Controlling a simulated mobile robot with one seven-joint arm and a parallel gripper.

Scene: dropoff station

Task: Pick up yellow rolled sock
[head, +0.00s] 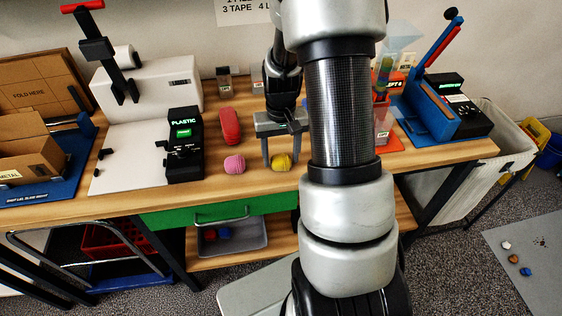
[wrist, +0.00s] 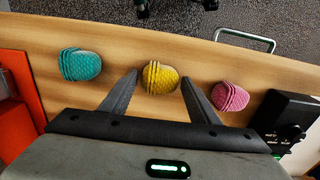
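The yellow rolled sock (head: 281,162) lies near the front edge of the wooden table, in the middle of the head view. In the wrist view the yellow sock (wrist: 160,78) sits between the tips of my gripper's two spread fingers. My gripper (head: 282,152) points down at it and is open. Small gaps show between the fingers and the sock, and nothing is held. How far the fingertips are above the table is hard to tell.
A pink rolled sock (head: 234,164) lies to the left; a teal one (wrist: 80,64) is on the other side, hidden by my arm in the head view. A black PLASTIC device (head: 184,145) and red case (head: 230,126) stand nearby. A green drawer (head: 215,209) is below.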

